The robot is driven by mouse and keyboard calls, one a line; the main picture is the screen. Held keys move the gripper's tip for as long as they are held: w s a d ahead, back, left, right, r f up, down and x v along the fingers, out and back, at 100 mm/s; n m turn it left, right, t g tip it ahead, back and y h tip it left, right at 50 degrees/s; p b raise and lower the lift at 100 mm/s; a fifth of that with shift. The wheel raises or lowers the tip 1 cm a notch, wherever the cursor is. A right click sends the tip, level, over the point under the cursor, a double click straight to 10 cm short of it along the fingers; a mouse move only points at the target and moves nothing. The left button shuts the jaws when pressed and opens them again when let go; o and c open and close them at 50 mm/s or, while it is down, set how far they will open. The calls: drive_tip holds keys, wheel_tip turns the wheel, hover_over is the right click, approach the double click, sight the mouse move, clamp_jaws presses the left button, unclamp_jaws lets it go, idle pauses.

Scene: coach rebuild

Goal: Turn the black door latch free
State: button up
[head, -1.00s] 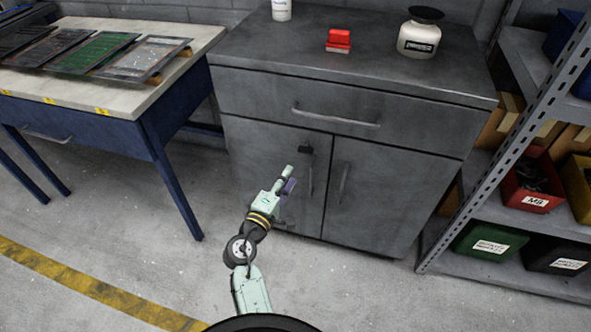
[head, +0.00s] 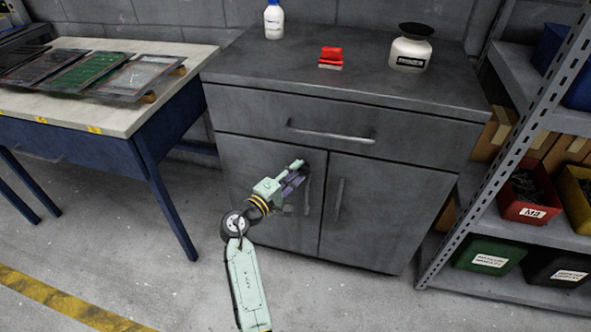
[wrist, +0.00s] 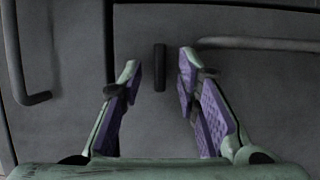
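The black door latch (wrist: 160,68) is a short bar on the grey cabinet front, upright in the wrist view. My gripper (wrist: 158,82) is open, with one purple-padded finger on each side of the latch in that picture. I see no contact, and the depth gap to the latch is hard to judge. In the head view my gripper (head: 297,173) is in front of the top of the left cabinet door (head: 250,215), and it hides the latch there.
Handles (wrist: 255,43) run along the cabinet front beside the fingers, and another (wrist: 22,70) stands at the left. The right door handle (head: 339,200) is close to my gripper. A table (head: 100,110) stands left and a shelf rack (head: 490,155) right.

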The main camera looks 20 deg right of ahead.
drive_tip(key=shift+w+d, duration=0.2)
drive_tip(key=shift+d, duration=0.15)
drive_tip(key=shift+c, duration=0.2)
clamp_jaws()
